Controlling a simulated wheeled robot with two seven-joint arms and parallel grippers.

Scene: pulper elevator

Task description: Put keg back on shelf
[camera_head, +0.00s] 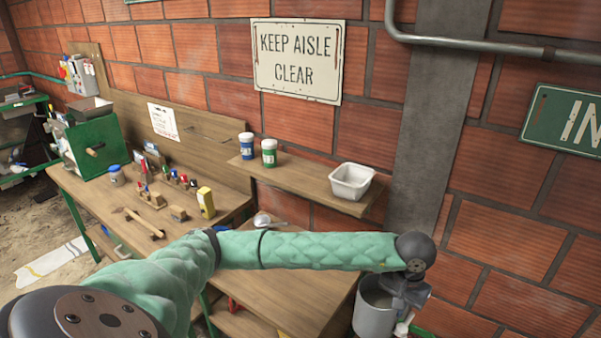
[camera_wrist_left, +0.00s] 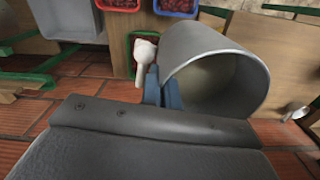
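A grey, open-topped metal vessel (camera_head: 375,312), the only keg-like thing I can make out, is at the right end of the workbench. My left gripper (camera_head: 408,292) is at its right rim, pointing down. In the left wrist view the vessel (camera_wrist_left: 222,72) shows its open mouth and pale inside. My left fingers (camera_wrist_left: 163,92) are close together beside its rim; whether they grip it is unclear. My right gripper is not in view.
A wall pipe (camera_head: 470,44) runs above. A white object (camera_wrist_left: 144,62) lies beside the fingers.

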